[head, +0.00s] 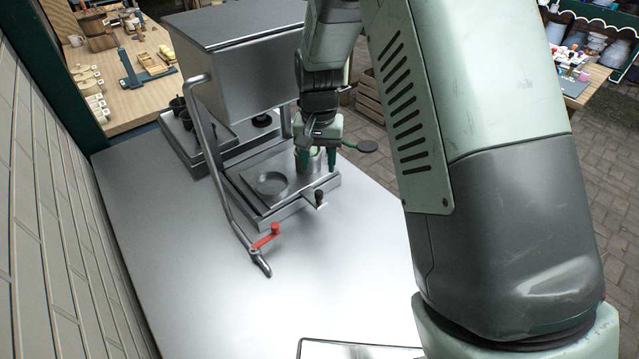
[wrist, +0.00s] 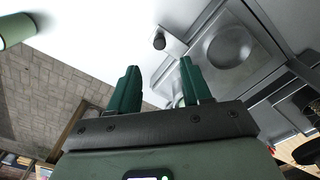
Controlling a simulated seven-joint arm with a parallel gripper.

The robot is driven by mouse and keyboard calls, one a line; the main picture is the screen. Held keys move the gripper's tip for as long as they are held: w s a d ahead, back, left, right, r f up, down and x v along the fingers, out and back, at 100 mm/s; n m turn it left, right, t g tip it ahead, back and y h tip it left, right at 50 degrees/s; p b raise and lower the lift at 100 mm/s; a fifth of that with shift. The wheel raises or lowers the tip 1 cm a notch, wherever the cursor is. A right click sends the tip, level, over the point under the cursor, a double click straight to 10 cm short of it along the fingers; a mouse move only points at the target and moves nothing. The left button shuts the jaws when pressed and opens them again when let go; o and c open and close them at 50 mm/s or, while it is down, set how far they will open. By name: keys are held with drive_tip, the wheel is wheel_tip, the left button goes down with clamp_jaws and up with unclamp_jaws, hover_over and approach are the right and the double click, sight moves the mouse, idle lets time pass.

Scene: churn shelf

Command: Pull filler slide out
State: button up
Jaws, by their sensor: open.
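The filler slide (head: 290,200) is a flat grey metal plate in a low metal base under the hopper, with a round recess (head: 271,183). A dark knob (head: 319,198) stands at its front right end. The slide (wrist: 259,76), its recess and the knob (wrist: 159,42) also show in the wrist view. My gripper (head: 318,168) points down over the right end of the base, behind the knob and apart from it. Its two green fingers (wrist: 159,68) are spread, with nothing seen held. A small metal cylinder (head: 308,157) shows by the fingers in the head view; whether they touch is unclear.
A grey hopper (head: 235,75) stands behind the slide. A wire frame (head: 350,343) lies at the near edge.

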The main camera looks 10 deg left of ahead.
sight(319, 192)
wheel_tip(319, 192, down, 9)
idle(0.3)
drive_tip(key=shift+c, duration=0.5)
clamp_jaws()
